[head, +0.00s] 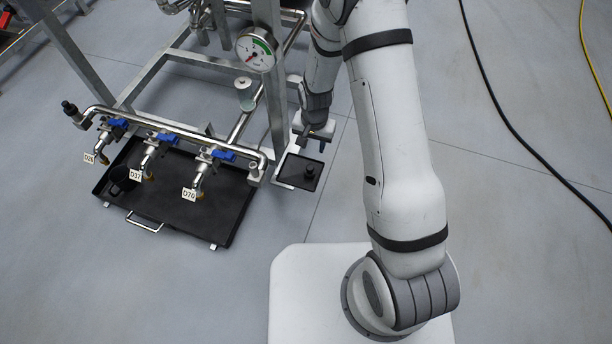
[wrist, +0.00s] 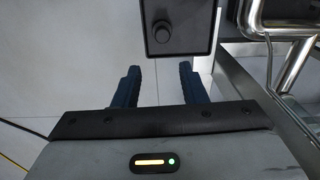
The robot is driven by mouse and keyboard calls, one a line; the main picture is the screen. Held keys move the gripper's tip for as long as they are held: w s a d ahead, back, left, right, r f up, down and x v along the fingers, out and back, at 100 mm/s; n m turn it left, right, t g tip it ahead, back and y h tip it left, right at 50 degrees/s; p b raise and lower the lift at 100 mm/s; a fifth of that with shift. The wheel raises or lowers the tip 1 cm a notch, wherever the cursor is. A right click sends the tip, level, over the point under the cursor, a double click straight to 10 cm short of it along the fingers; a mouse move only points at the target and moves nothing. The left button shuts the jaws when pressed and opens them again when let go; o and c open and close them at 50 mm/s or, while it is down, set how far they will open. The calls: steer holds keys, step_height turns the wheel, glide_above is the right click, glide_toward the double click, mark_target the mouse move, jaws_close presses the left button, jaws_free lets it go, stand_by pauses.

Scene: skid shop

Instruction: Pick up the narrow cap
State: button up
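A small dark cap (head: 309,173), which looks like the narrow cap, stands on a small black tray (head: 291,179) beside the skid's front leg. In the wrist view the round cap (wrist: 162,33) sits on the black tray (wrist: 183,10), near the top of the picture. My gripper (head: 313,139) is above and behind the tray in the head view. In the wrist view my gripper (wrist: 160,68) is open, with nothing between its two dark fingers. The cap lies beyond the fingertips, roughly in line with the gap, and apart from them.
A metal pipe frame (head: 277,100) stands close by the small tray. Blue-handled valves (head: 165,138) with tags hang over a large black drip tray (head: 228,215). A gauge (head: 256,50) is on the frame. Floor (head: 520,200) to the right is open, crossed by cables.

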mark_target(310, 166)
steer(key=f, duration=0.3)
steer(key=f+b, duration=0.1)
steer(key=f, duration=0.2)
steer(key=a+f+b, duration=0.1)
steer(key=f, duration=0.2)
steer(key=shift+s+f, duration=0.15)
steer(key=shift+s, duration=0.1)
steer(key=f+b, duration=0.1)
steer(key=f, duration=0.1)
steer(key=f+b, duration=0.1)
steer(key=f, duration=0.2)
steer(key=shift+w+d+f+b, duration=0.15)
steer(key=shift+w+f+b, duration=0.15)
steer(key=shift+b, duration=0.1)
steer(key=shift+r, duration=0.1)
steer(key=shift+c, duration=0.4)
steer(key=c, duration=0.5)
